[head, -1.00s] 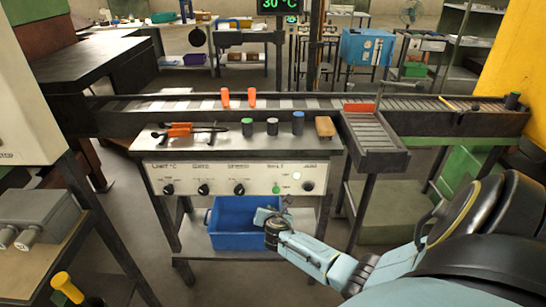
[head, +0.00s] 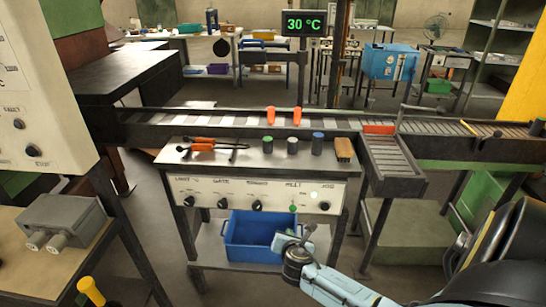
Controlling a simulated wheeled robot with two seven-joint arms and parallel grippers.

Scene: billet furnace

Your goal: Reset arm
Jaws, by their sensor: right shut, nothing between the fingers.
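My right gripper (head: 297,238) is at the lower middle of the head view, at the end of my right arm. It is shut and empty, in front of the right side of the blue bin (head: 253,237). My left gripper is not in view.
The panel's top holds orange-handled tongs (head: 211,146), several small cylinders and a brown block (head: 343,149). Behind runs a conveyor (head: 220,121) with two orange billets (head: 270,117). A grey box (head: 62,222) sits on the left table. A display (head: 304,23) reads 30 °C.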

